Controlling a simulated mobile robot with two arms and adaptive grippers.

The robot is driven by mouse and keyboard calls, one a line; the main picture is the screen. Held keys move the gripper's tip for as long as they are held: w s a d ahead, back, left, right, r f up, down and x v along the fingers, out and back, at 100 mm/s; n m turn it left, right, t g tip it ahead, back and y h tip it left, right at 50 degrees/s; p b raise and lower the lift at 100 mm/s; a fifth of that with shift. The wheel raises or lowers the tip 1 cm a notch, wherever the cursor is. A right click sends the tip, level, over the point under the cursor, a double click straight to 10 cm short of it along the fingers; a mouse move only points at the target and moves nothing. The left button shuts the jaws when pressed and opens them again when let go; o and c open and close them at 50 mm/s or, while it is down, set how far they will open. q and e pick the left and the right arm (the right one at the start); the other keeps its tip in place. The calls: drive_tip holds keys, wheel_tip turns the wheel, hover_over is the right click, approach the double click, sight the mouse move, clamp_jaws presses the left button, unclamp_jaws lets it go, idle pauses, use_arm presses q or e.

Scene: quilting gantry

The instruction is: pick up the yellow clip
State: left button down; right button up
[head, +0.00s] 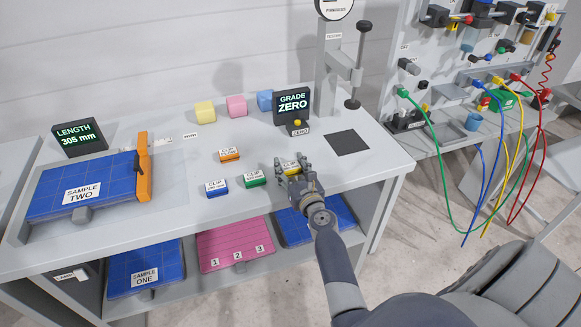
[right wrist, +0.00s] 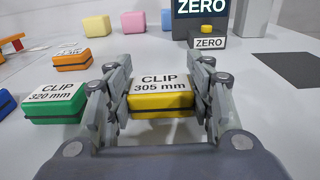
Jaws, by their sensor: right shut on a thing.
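The yellow clip (right wrist: 160,103), with a white top label reading "CLIP 305 mm", sits between the fingers of my right gripper (right wrist: 160,100) in the right wrist view. The fingers press on its left and right sides. In the head view the yellow clip (head: 291,169) shows only in part behind my right gripper (head: 292,177), near the front edge of the white table. It appears to be at table level; I cannot tell whether it is lifted. My left gripper is not in view.
A green clip (head: 255,179), a blue clip (head: 217,188) and an orange clip (head: 229,156) lie to the left. The "GRADE ZERO" display (head: 293,102) and yellow-topped zero button (head: 297,128) stand behind. A dark square (head: 347,144) is right. Sample two (head: 82,190) lies far left.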

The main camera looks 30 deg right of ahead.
sight(291, 166)
drive_tip(key=shift+r+p, duration=0.6)
drive_tip(key=shift+r, duration=0.15)
wheel_tip(291, 166, up, 2)
drive_tip(key=p, duration=0.2)
drive_tip(key=shift+r+p, duration=0.25)
drive_tip(key=shift+p, duration=0.05)
drive_tip(key=s, duration=1.6)
drive_tip(key=shift+r+b, duration=0.4)
